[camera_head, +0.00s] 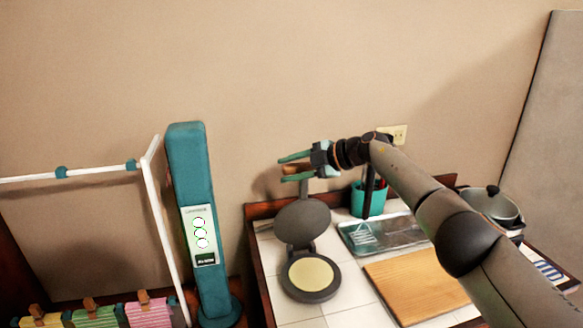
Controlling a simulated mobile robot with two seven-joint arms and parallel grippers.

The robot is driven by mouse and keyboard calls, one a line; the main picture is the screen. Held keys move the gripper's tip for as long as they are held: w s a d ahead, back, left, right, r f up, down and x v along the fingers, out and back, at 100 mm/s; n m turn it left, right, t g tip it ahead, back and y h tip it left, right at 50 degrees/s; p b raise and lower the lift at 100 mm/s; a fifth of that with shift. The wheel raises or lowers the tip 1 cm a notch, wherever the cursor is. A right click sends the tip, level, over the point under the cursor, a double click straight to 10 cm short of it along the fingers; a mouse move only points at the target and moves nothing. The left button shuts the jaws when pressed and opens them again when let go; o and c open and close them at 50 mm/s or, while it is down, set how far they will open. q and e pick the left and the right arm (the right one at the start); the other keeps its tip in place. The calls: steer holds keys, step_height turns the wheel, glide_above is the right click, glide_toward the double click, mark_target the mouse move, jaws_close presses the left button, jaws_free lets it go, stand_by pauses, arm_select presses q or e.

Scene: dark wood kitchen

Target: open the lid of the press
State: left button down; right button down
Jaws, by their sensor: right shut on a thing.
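The press (311,277) is a round dark grey appliance with a pale yellowish plate, on the white tiled counter. Its round lid (303,221) is raised and stands tilted up behind the base, so the inner plate is exposed. A handle (296,169) with a brownish grip extends up from the lid. My right gripper (293,167), with green fingers, is above the lid and shut on this handle. My left gripper is not in view.
A wooden board (415,285), a clear tray (381,236), a teal cup (369,200) and a lidded pot (490,207) are right of the press, partly behind my right arm. A tall teal post (192,170) and a white rack (75,172) stand left.

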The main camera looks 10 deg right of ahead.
steer(key=shift+s+f, duration=0.15)
steer(key=shift+f, duration=0.15)
